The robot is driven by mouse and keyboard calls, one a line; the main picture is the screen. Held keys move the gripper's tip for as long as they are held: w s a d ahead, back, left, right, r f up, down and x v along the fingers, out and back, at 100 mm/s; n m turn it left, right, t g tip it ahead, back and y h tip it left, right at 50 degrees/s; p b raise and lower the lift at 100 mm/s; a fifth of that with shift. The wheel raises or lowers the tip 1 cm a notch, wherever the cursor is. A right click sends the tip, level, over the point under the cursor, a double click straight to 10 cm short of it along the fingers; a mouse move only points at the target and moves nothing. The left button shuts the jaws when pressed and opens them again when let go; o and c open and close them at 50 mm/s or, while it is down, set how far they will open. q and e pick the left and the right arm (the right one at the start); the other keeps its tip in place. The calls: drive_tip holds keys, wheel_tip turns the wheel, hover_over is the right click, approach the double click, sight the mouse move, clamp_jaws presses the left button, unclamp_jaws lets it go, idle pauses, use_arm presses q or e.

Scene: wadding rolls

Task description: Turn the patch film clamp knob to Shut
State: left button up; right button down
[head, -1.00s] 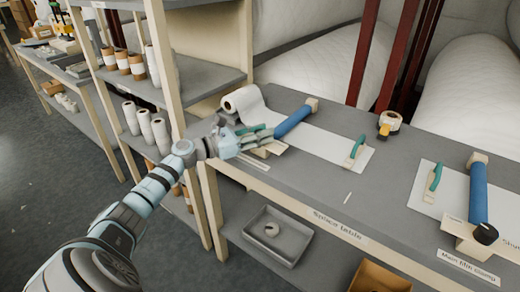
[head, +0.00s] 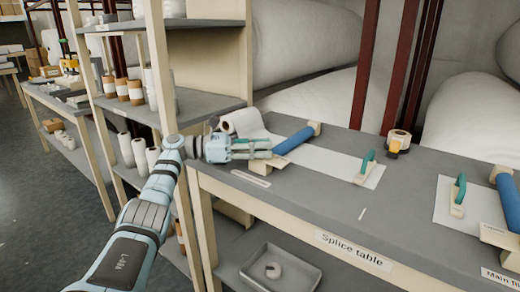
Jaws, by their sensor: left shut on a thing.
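The patch film clamp is a blue roller bar (head: 295,139) lying across a white film sheet on the splice table (head: 330,195). Its near end sits by a cream block (head: 268,163). My left gripper (head: 266,149) is at this near end, its fingers pointing right and level. It is shut on the clamp's knob, which the fingers hide. I cannot read the knob's position or any label beside it. My right gripper is not in view.
A green-handled tool (head: 366,167) and a tape dispenser (head: 398,143) are to the right. The main film clamp (head: 508,198) is at the right edge. A shelf rack (head: 200,107) stands close on the left.

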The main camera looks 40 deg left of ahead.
use_arm(q)
drive_tip(key=o, duration=1.2)
drive_tip(key=shift+f, duration=0.1)
drive_tip(key=shift+v, duration=3.7)
